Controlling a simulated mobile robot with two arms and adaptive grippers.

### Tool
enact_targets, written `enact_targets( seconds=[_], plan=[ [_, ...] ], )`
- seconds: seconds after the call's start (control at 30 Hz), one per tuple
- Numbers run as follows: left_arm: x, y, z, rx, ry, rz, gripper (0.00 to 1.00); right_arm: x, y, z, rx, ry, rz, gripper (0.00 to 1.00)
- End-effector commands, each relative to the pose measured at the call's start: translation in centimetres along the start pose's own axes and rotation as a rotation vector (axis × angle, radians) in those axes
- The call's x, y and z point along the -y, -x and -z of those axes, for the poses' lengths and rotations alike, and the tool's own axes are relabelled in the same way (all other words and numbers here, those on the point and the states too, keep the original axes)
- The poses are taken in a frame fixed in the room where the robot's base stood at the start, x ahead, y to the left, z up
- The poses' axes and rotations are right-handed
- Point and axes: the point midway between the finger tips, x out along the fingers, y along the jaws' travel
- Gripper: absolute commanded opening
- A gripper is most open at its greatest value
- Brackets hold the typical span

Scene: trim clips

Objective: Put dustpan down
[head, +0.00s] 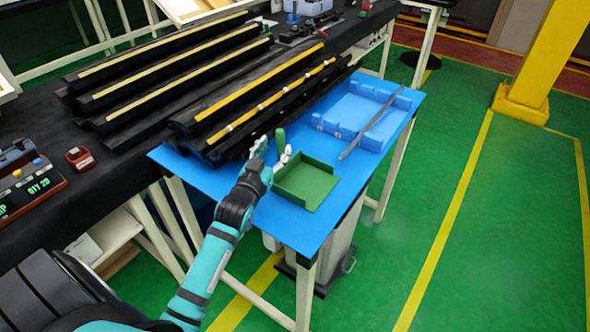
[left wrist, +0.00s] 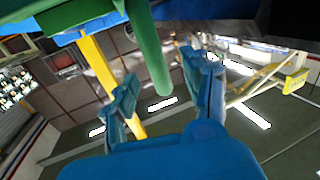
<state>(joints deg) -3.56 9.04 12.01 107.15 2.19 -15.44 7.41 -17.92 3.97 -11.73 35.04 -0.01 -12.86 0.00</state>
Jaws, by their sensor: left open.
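The green dustpan (head: 318,176) rests on the blue tabletop (head: 306,232) near its front edge, its open tray facing up. Its green handle (head: 281,141) stands up at the back left of the tray. My left gripper (head: 272,158) is at the left side of the dustpan, close to the handle. In the left wrist view my left gripper (left wrist: 160,98) has its two blue fingers apart, with the green handle (left wrist: 150,45) showing between them and space on both sides. I cannot tell whether a finger touches it. My right gripper is not in view.
A blue tray (head: 350,115) with a thin grey strip (head: 366,133) across it lies at the back right of the blue table. Long black trim pieces (head: 262,95) lie behind and left of the dustpan. A grey bin (head: 318,262) stands below the table.

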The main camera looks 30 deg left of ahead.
Motion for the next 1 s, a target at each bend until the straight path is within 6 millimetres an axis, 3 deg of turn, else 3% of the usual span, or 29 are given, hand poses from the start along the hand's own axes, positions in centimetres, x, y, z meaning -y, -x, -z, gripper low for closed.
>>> enact_targets(
  seconds=[0.2,0.5,0.9,1.0],
  plan=[
    [-0.2,-3.2,0.2,-0.001,0.000,0.000,0.49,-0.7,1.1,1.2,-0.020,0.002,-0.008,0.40],
    [-0.2,-3.8,0.1,0.000,0.000,0.000,0.49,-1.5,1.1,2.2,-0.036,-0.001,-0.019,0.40],
    [-0.2,-3.8,0.1,0.000,0.001,0.000,0.00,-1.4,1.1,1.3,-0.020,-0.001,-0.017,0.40],
    [-0.2,-3.8,0.1,0.000,0.001,0.000,0.00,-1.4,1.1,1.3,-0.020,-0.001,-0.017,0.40]
  ],
)
